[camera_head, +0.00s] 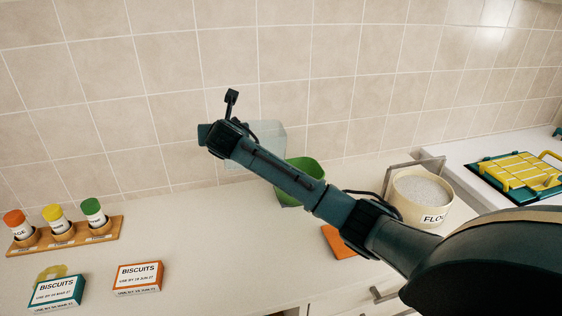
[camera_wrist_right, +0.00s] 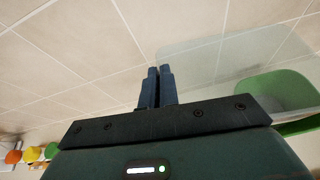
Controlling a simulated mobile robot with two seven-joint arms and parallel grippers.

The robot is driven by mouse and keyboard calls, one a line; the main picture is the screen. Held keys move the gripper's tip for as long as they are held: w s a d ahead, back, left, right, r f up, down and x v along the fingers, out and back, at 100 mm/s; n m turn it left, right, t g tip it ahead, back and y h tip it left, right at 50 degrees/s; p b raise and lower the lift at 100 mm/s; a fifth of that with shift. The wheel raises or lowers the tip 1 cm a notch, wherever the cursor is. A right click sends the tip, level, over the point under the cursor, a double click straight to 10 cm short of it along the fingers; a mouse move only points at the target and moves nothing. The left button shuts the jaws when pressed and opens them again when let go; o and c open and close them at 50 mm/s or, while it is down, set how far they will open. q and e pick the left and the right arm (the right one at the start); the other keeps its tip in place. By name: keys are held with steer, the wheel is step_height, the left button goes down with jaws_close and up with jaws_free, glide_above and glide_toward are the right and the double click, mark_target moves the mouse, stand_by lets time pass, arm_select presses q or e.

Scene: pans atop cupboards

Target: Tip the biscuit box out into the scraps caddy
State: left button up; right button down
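Two biscuit boxes lie at the front left of the counter in the head view: a teal one (camera_head: 57,291) and an orange one (camera_head: 138,277). Both carry printed use-by dates, too small to read surely. A green caddy (camera_head: 310,172) stands near the wall, partly hidden behind my right arm; a clear, lid-like panel (camera_head: 268,135) rises beside it. The caddy also shows at right in the right wrist view (camera_wrist_right: 275,92). My right gripper (camera_head: 204,134) is above the counter, left of the caddy; its fingers (camera_wrist_right: 157,85) are together with nothing visible between them. My left gripper is out of view.
A wooden rack (camera_head: 68,234) holds several coloured-capped jars at left. A yellowish patch (camera_head: 51,271) lies behind the teal box. A flour tub (camera_head: 420,196), an orange flat item (camera_head: 339,242) and a yellow rack (camera_head: 520,173) are at right. Counter between boxes and caddy is clear.

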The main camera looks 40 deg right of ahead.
steer(key=shift+w+a, duration=0.15)
steer(key=shift+w, duration=0.05)
steer(key=shift+s+d+r, duration=0.2)
steer(key=shift+s+d, duration=0.15)
steer(key=shift+d, duration=0.15)
steer(key=shift+r, duration=0.25)
step_height(320, 180, up, 2)
steer(key=shift+a+r, duration=0.1)
steer(key=shift+r, duration=0.05)
